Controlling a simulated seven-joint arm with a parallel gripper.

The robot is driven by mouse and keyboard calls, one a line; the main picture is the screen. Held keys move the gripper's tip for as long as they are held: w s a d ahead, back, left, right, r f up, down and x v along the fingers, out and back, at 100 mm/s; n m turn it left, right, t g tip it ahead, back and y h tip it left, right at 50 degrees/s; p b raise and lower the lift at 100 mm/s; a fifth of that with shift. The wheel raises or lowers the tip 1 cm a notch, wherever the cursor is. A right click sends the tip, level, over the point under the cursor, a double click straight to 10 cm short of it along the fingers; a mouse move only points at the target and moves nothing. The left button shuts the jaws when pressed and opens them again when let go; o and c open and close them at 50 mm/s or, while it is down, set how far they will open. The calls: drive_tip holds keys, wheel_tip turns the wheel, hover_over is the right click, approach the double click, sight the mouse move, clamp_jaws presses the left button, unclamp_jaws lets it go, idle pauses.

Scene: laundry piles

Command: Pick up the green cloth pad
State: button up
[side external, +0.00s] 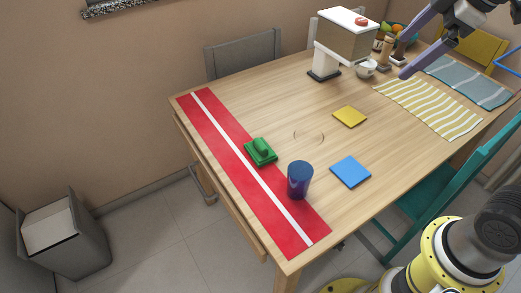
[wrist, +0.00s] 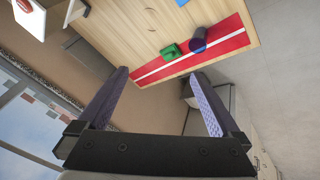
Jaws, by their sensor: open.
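The green cloth pad (side external: 261,152) lies on the red runner with a white stripe (side external: 204,112), with a raised green lump on top. It also shows small in the wrist view (wrist: 170,50), beyond my fingertips. My gripper (side external: 403,57) is at the upper right of the side view, raised over the far right part of the table and well apart from the pad. In the wrist view its two fingers (wrist: 158,73) are spread wide with nothing between them.
A dark blue cup (side external: 300,181) stands near the pad on the runner's edge. A blue square (side external: 351,172) and a yellow square (side external: 350,116) lie on the table. A boxy white-topped stand (side external: 345,38), a bowl (side external: 366,69) and striped cloths (side external: 432,106) occupy the far side.

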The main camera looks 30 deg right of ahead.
drive_tip(key=w+a+n, duration=0.2)
drive_tip(key=w+n, duration=0.1)
drive_tip(key=w, duration=0.5)
drive_tip(key=n+g, duration=0.5)
drive_tip(key=g, duration=0.1)
hover_over(260, 143)
wheel_tip(260, 143, down, 26)
drive_tip(key=f, duration=0.6)
drive_tip(key=shift+s+f, duration=0.2)
drive_tip(key=shift+f, duration=0.2)
drive_tip(key=shift+w+f, duration=0.1)
drive_tip(key=shift+f, duration=2.9)
drive_tip(key=c, duration=1.2)
drive_tip(key=shift+o, duration=0.2)
drive_tip(key=shift+r, duration=0.15)
